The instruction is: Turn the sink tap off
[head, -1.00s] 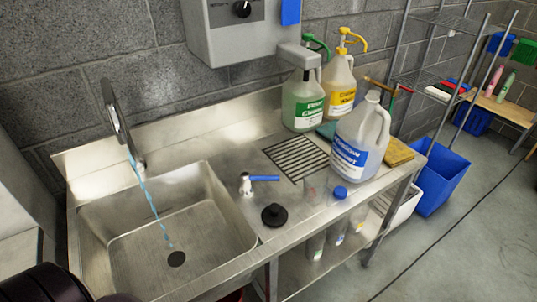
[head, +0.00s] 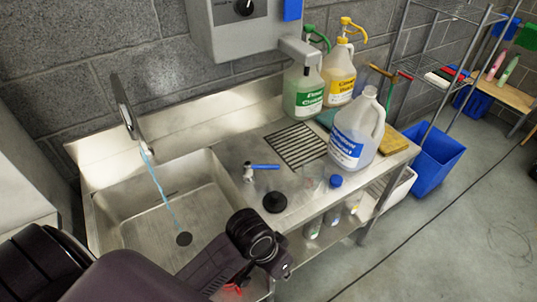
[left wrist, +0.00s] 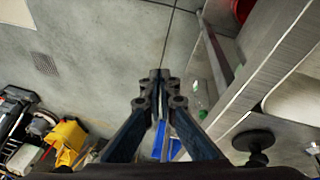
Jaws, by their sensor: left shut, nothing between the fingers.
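The sink tap is a tall metal spout (head: 126,105) at the back of the steel sink (head: 125,215). A blue stream of water (head: 160,192) runs from it into the basin beside the dark drain. A small tap with a blue lever (head: 264,167) stands on the counter right of the basin, its lever pointing right. My left gripper (head: 282,267) is by the counter's front edge, in front of and below the blue lever, apart from it. In the left wrist view my left gripper (left wrist: 158,78) is shut and empty, over the floor. My right gripper is out of view.
A black stopper (head: 275,202) and a blue-capped bottle (head: 335,182) are near the counter front. A blue-labelled jug (head: 357,135) stands farther right, with a green-labelled jug (head: 303,90) and yellow-labelled jug (head: 339,75) behind. A grey wall box (head: 240,32) hangs above.

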